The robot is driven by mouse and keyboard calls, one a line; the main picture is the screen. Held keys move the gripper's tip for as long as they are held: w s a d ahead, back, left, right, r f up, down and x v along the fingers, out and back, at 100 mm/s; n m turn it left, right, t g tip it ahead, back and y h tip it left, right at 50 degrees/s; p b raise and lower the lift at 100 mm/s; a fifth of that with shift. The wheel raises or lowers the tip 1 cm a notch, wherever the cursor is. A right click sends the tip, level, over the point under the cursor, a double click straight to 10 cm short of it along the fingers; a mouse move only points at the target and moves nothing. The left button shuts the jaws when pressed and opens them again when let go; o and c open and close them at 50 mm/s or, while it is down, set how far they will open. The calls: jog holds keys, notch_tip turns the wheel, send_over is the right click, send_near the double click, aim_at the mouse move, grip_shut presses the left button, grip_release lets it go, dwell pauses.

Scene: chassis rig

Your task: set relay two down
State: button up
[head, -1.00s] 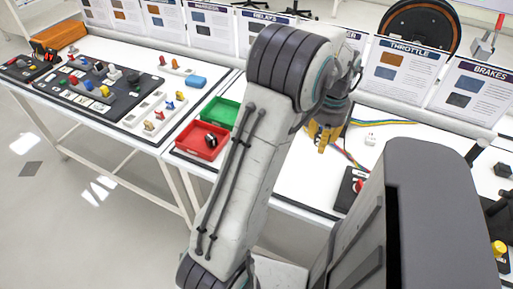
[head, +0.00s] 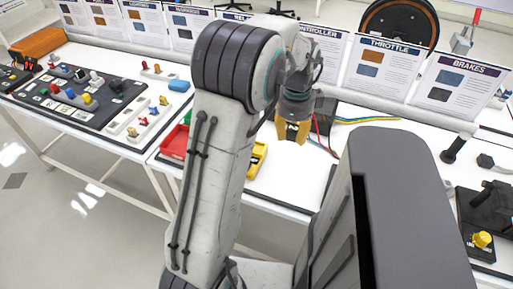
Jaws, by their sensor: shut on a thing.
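My gripper (head: 293,133), with yellow fingers, points down over the white table right of my arm's large elbow. Its fingers are closed together on something. Relay two cannot be made out on its own; what is between the fingers is too small and hidden to see. Under the RELAYS placard, my arm covers much of the table.
A yellow object (head: 258,160) lies close to my arm. Coloured wires (head: 365,120) run behind the gripper. A black board of coloured parts (head: 78,92) and a white strip (head: 138,122) lie left. Placards, including THROTTLE (head: 386,68), line the back. Bare tabletop shows below the gripper.

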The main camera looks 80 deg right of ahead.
jog(key=w+d+f, duration=0.1)
jog(key=w+f, duration=0.1)
jog(key=w, duration=0.1)
jog(key=w+d+f+p, duration=0.1)
jog(key=w+d+f, duration=0.1)
jog(key=w, duration=0.2)
jog(key=w+d+f, duration=0.2)
jog(key=w+f, duration=0.1)
jog(key=shift+w+p, duration=0.25)
jog(key=shift+p, duration=0.15)
jog(key=shift+f+p, duration=1.15)
jog(key=shift+f, duration=0.8)
jog(key=shift+f, duration=0.1)
jog(key=o, duration=1.1)
jog(key=shift+r, duration=0.6)
jog(key=r+b, duration=0.1)
jog(key=r, duration=0.2)
jog(key=r+b, duration=0.1)
jog(key=r, duration=0.3)
jog(key=a+r+b, duration=0.1)
jog(key=r, duration=0.3)
jog(key=shift+w, duration=0.1)
